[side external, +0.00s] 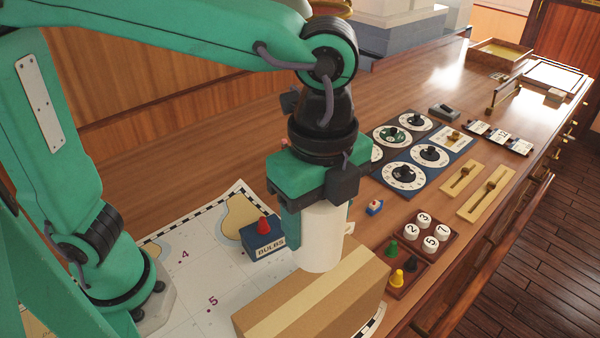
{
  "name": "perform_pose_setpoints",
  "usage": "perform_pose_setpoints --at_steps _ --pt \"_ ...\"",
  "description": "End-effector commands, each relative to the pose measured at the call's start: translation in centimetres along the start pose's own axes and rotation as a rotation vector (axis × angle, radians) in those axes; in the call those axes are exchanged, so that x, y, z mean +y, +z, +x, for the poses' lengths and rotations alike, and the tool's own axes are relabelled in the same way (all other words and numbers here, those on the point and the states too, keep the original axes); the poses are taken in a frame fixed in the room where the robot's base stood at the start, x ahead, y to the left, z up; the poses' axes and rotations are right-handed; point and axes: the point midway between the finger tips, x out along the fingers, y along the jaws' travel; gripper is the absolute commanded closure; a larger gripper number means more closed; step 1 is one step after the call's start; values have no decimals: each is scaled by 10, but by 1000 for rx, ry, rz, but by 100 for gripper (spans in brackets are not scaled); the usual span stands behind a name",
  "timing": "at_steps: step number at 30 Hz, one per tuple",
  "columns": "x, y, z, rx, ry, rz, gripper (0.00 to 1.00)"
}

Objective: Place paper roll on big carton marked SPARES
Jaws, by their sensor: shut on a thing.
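My gripper (318,205) points down and is shut on the upper part of the white paper roll (322,242), which is upright. The big brown carton (318,303) with a pale tape strip is at the bottom middle. The roll's lower end overlaps the far edge of the carton's top in the picture. I cannot tell whether it touches the carton or hangs above it. No SPARES marking shows on the carton from this side.
A blue box marked BULBS (263,242) with a red peg stands left of the roll on the chart (180,285). Right of the carton are a tray of numbered discs (420,234) and a tray of coloured pegs (398,272). Dial panels (415,150) lie behind.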

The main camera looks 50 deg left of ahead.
Motion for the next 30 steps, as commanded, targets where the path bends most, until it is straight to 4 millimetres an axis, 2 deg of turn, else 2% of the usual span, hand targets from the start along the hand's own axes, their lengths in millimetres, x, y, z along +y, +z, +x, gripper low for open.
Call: perform_pose_setpoints --at_steps 3,11,14,22,30 --pt "6 -10 -5 1 -1 50 71" --pt "9 -14 -6 1 -1 74 71" --pt "9 -14 -1 0 0 73 71" --pt "9 -14 28 -1 1 71 71" --pt "8 -14 35 1 -1 71 71"
